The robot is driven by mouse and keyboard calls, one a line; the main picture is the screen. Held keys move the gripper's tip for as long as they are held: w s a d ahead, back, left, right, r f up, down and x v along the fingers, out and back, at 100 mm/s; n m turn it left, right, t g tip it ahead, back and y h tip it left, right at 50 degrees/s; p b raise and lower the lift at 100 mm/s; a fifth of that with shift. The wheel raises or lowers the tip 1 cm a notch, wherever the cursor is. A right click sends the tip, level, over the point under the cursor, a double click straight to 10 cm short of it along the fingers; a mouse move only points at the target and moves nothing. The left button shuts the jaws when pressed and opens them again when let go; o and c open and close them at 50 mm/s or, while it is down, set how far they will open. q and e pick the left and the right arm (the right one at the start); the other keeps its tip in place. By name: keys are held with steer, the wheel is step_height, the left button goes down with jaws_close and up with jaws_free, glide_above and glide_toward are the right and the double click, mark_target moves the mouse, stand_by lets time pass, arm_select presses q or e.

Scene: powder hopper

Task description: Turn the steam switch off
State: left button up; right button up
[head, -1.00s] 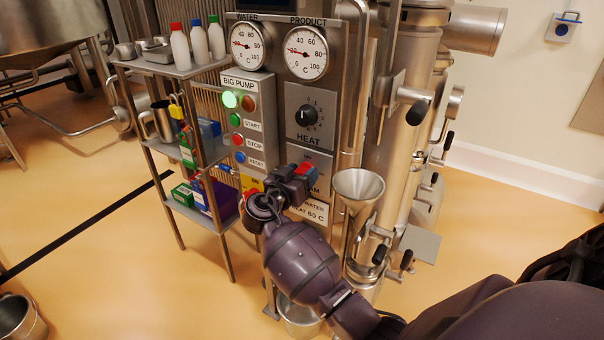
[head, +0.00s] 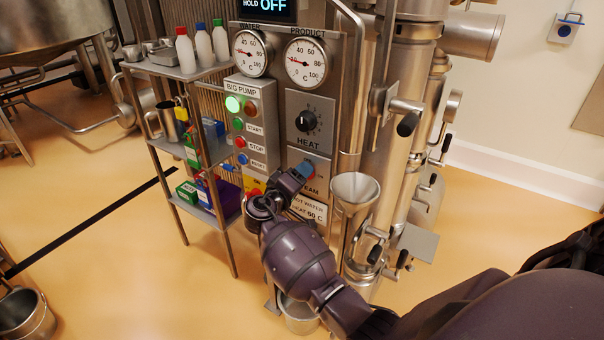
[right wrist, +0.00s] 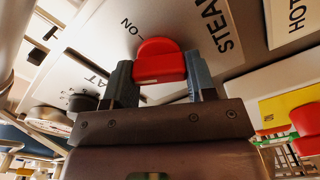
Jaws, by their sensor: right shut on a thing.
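The steam switch has a red knob (right wrist: 160,62) on a grey plate, lettered "STEAM" with "ON" printed near the knob in the right wrist view. My right gripper (right wrist: 160,82) has one finger on each side of the red knob and is shut on it. In the head view the right gripper (head: 303,172) is at the steam plate (head: 318,168), below the HEAT dial, and partly covers the plate and knob. Which way the switch points is hard to tell. My left gripper is not in view.
The HEAT dial (head: 306,121) is just above. The BIG PUMP box (head: 249,110), with a lit green lamp, is to the left. A metal funnel (head: 355,190) stands close to the right. A shelf (head: 176,70) with bottles is farther left. The display (head: 266,8) reads "HOLD OFF".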

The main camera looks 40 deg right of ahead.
steer(key=shift+r+n+p, duration=0.1)
steer(key=shift+n+p, duration=0.25)
steer(key=shift+n, duration=0.55)
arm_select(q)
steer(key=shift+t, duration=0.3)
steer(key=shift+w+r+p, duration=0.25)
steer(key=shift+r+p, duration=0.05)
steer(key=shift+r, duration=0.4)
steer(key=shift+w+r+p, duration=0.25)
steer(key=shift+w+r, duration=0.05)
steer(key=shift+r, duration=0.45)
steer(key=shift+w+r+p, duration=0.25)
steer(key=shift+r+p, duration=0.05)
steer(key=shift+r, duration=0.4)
arm_select(e)
steer(key=shift+f+n, duration=0.2)
steer(key=shift+n, duration=1.5)
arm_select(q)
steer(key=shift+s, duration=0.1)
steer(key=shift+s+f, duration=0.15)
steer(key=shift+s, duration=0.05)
arm_select(e)
steer(key=o, duration=0.9)
steer(key=shift+o, duration=0.2)
steer(key=shift+a, duration=0.1)
